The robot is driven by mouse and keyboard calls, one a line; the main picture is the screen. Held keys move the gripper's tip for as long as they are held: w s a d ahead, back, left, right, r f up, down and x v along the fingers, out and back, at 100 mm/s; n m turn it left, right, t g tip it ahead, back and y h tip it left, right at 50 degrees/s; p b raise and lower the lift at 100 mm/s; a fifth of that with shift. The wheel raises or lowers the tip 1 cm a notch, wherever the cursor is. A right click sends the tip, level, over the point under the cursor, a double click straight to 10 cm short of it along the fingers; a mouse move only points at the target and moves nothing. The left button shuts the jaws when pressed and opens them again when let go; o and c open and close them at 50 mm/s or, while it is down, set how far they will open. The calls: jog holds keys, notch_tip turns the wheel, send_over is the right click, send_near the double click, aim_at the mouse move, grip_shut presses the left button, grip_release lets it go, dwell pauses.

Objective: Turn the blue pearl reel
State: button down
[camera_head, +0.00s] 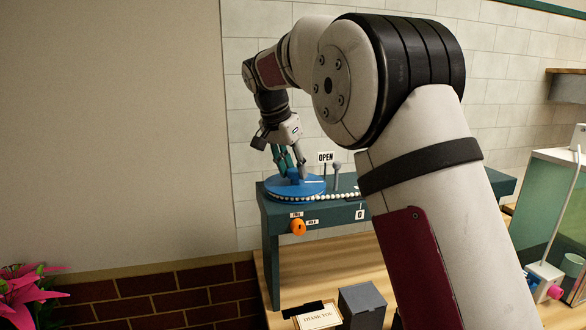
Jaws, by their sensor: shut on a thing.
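The blue pearl reel (313,187) is a flat blue disc on top of a dark green stand (273,233). A string of white pearls (323,197) runs along its front edge and on to the right. My gripper (292,174) points down over the reel from above, its fingers close together near the disc's middle. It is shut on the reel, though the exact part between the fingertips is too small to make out. My arm covers the stand's right part.
An orange knob (298,228) with small labels sits on the stand's front. An "OPEN" sign (326,157) and a grey post (337,176) stand behind the reel. A grey box (361,304) and a "THANK YOU" card (318,317) lie below. Pink flowers (24,290) are at left, a green glass case (540,200) at right.

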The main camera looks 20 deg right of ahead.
jog(key=m+b, duration=0.2)
jog(key=shift+w+a+m+g+h, duration=0.1)
jog(key=shift+w+m+g+h, duration=0.2)
jog(key=shift+m+g, duration=0.1)
jog(key=shift+m+g+b, duration=0.8)
jog(key=shift+m+b, duration=0.05)
jog(key=shift+m, duration=1.05)
jog(key=c, duration=1.1)
grip_release()
jog(key=shift+a+r, duration=0.15)
jog(key=shift+r, duration=0.35)
jog(key=a, duration=1.2)
